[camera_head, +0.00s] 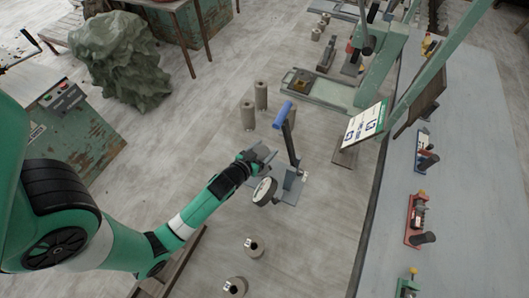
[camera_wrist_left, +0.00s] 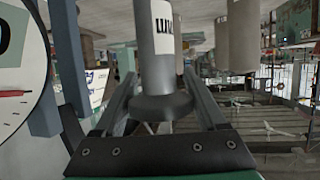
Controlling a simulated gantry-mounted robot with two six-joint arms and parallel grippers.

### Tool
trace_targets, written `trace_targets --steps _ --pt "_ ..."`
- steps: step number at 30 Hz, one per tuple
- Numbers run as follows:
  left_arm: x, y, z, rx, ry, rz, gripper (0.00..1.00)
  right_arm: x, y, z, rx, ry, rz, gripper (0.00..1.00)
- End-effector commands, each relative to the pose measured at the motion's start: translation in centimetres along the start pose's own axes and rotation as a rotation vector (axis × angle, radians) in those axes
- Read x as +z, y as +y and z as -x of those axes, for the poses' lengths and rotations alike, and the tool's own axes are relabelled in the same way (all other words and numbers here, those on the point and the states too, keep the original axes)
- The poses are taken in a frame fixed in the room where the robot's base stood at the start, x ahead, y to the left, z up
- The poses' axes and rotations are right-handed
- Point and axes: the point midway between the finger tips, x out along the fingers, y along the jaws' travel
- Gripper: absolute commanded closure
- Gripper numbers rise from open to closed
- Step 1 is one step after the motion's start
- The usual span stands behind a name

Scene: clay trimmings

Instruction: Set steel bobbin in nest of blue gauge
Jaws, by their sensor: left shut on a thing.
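The blue gauge has a blue-gripped lever (camera_head: 283,114), a round white dial (camera_head: 264,191) and a grey base (camera_head: 290,188). Its dial (camera_wrist_left: 18,60) also fills the left edge of the left wrist view. My left gripper (camera_head: 264,155) is beside the gauge's upright in the head view. In the left wrist view my left gripper (camera_wrist_left: 158,100) is shut on the steel bobbin (camera_wrist_left: 164,60), a grey flanged cylinder with a white label. The bobbin is hard to make out in the head view. The gauge's nest is not clearly visible. My right gripper is not in view.
Grey cylinders (camera_head: 261,95) stand behind the gauge, and labelled ones (camera_head: 254,247) stand in front. A green stand with a sign (camera_head: 363,124) is to the right. Coloured gauges (camera_head: 418,219) line the grey surface farther right. A green covered heap (camera_head: 120,60) is back left.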

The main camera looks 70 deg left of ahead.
Motion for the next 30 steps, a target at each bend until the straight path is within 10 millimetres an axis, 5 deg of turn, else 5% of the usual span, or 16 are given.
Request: trace_targets --steps 3,14,15,19,30 --pt "1.4 0.0 -0.6 0.001 0.003 0.0 1.0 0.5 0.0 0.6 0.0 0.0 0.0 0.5" --pt "1.7 0.0 -0.8 0.001 0.004 0.0 1.0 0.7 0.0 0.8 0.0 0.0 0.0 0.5" --pt "1.7 0.0 -0.7 0.001 0.001 0.0 0.21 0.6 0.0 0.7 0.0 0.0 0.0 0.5" --pt "1.7 0.0 -0.7 0.001 0.001 0.0 0.0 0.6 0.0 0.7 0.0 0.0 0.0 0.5" --pt "1.4 0.1 0.5 0.002 0.0 -0.002 0.0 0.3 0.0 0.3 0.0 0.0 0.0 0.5"
